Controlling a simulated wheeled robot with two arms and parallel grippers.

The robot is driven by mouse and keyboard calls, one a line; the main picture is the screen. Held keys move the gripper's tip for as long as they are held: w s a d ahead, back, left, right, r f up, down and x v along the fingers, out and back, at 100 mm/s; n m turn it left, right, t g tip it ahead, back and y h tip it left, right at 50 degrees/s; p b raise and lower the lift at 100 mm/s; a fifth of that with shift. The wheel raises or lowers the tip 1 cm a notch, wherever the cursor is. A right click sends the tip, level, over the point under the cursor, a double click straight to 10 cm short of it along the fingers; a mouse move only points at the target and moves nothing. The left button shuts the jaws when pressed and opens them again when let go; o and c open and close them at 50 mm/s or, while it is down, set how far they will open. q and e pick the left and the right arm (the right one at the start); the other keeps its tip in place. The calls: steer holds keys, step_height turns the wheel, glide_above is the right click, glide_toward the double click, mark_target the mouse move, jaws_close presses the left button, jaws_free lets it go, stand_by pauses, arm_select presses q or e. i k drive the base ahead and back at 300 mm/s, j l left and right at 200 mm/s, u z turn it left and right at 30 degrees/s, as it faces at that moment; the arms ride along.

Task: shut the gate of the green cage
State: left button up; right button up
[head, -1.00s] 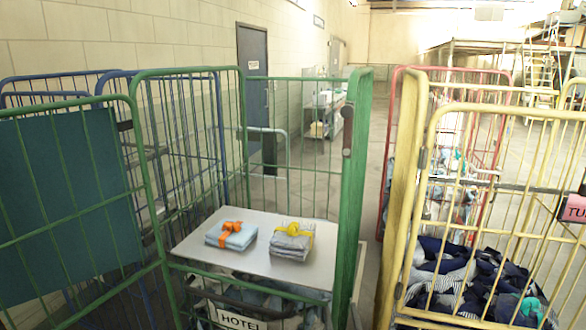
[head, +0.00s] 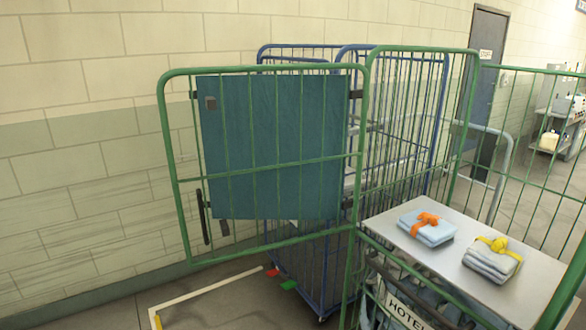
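The green cage (head: 365,215) stands at the right in the head view, with a grey shelf (head: 470,245) inside. Its gate (head: 280,162), a green tubular frame with wire bars and a dark teal panel, stands swung open to the left of the cage. A dark upright handle (head: 203,216) is at the gate's outer left edge. The cage's right side is cut off by the picture edge. Neither of my grippers shows.
Two folded bundles, one with an orange ribbon (head: 428,228) and one with a yellow ribbon (head: 492,262), lie on the shelf. A blue cage (head: 318,268) stands behind the gate. A block wall (head: 80,150) runs along the left. Floor with a pale marked line (head: 210,300) shows below the gate.

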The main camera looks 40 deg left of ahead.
mark_target(211, 101)
steer(key=u, duration=2.1)
steer(key=i+j+u, duration=0.45)
steer(key=i, duration=0.4)
steer(key=i+u, duration=0.4)
steer(key=i, duration=0.45)
steer(key=i+l+z, duration=0.1)
steer(key=i+z, duration=0.2)
steer(key=i, duration=0.2)
steer(key=i+z, duration=0.3)
steer(key=i, duration=0.2)
steer(key=i+j+z, duration=0.25)
steer(key=i, duration=0.2)
steer(key=i+j+z, duration=0.3)
steer(key=i, duration=0.2)
steer(key=i+z, duration=0.15)
steer(key=z, duration=0.3)
steer(key=i+z, duration=0.1)
steer(key=z, duration=0.35)
steer(key=i+z, duration=0.15)
steer(key=z, duration=0.3)
steer(key=i+j+z, duration=0.1)
steer(key=z, duration=0.4)
steer(key=j+z, duration=0.2)
steer(key=z, duration=1.4)
steer(key=k+u, duration=0.3)
steer(key=u, duration=0.15)
steer(key=k+j+u, duration=0.2)
steer(key=u, duration=0.2)
steer(key=k, duration=0.1)
